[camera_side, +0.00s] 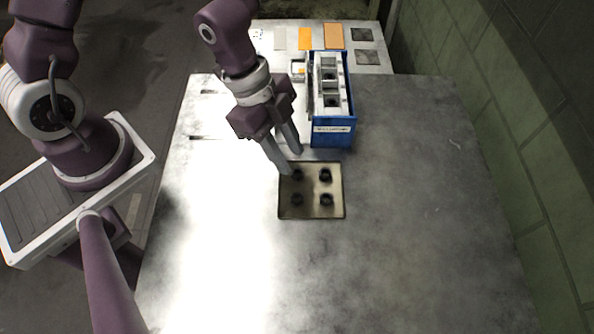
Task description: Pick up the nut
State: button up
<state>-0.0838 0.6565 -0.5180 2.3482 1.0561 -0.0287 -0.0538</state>
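Several dark nuts stand in a grid on a square tan tray (311,211) on the metal table. The far-left nut (298,175) is the closest to my gripper (291,162). The far-right nut (325,175), near-left nut (297,200) and near-right nut (326,200) stand clear of it. My gripper reaches down from the back left, with its fingertips at the tray's far-left corner. Its two fingers are apart and I see nothing between them. I cannot tell the exact height of the fingertips above the tray.
A blue bin (333,133) with a grey fixture (330,88) in it stands just behind the tray. A small white-framed item (297,69) is left of the bin. Coloured squares lie on a board (284,60) at the back. The table (420,210) is bare on the right and in front.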

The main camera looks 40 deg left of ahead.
aim_at(300, 174)
jog(key=x, duration=0.4)
jog(key=shift+w+f, duration=0.15)
jog(key=shift+f, duration=0.1)
jog(key=shift+c, duration=0.4)
grip_shut()
jog(key=shift+r, duration=0.1)
notch_tip(300, 174, up, 10)
jog(key=shift+w, duration=0.1)
